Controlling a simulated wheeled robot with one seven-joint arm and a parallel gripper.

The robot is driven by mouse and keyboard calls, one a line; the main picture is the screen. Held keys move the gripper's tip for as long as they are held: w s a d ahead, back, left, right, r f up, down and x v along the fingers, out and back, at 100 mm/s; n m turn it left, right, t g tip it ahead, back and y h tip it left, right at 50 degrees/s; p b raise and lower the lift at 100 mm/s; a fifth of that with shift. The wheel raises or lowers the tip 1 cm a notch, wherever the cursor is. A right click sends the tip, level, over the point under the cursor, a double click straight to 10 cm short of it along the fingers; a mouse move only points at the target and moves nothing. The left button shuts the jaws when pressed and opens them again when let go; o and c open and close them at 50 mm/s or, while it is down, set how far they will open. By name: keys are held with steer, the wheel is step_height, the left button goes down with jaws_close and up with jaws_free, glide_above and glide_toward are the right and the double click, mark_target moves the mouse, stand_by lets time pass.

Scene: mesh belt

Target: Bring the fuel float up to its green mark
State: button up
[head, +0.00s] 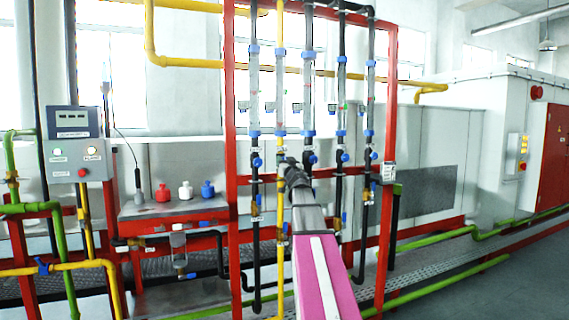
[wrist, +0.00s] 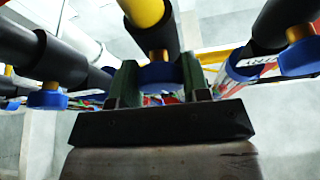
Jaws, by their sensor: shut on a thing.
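The flow tube (head: 280,92) on the yellow pipe line stands upright in the red frame, with blue collars at its ends. Its float and green mark are too small to tell apart. My gripper (head: 287,162) is at the foot of this tube, on the yellow line, and hides most of the valve there. In the wrist view, the dark green fingers of my gripper (wrist: 160,82) are shut on a blue valve knob (wrist: 160,73). A yellow pipe (wrist: 145,10) and a brass fitting (wrist: 158,54) show just beyond it.
Similar tubes with black pipes stand close on both sides, with blue knobs (head: 257,162) and (head: 313,158) near my gripper. A control box (head: 73,145) and a bench (head: 172,206) with small bottles stand left. Open floor (head: 480,285) lies right.

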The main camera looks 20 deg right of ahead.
steer(key=n+y, duration=0.2)
steer(key=n, duration=0.2)
steer(key=n+y, duration=0.2)
steer(key=n, duration=0.3)
steer(key=shift+g+y, duration=0.3)
steer(key=shift+g, duration=0.1)
steer(key=n+g+y, duration=0.1)
steer(key=n, duration=0.1)
steer(key=n+y, duration=0.1)
steer(key=n, duration=0.2)
steer(key=n+g, duration=0.1)
steer(key=n, duration=0.2)
steer(key=shift+g+y, duration=0.3)
steer(key=shift+y, duration=0.1)
steer(key=n+g, duration=0.1)
steer(key=n, duration=0.2)
steer(key=n+g, duration=0.1)
steer(key=n, duration=0.2)
steer(key=shift+n+g, duration=0.3)
steer(key=shift+n, duration=0.1)
steer(key=n+g, duration=0.1)
steer(key=n, duration=0.1)
steer(key=n+h, duration=0.1)
steer(key=n, duration=0.2)
steer(key=shift+g, duration=0.4)
steer(key=shift+n+h, duration=0.3)
steer(key=shift+h, duration=0.1)
steer(key=o, duration=0.9)
steer(key=shift+o, duration=0.2)
steer(key=v, duration=1.1)
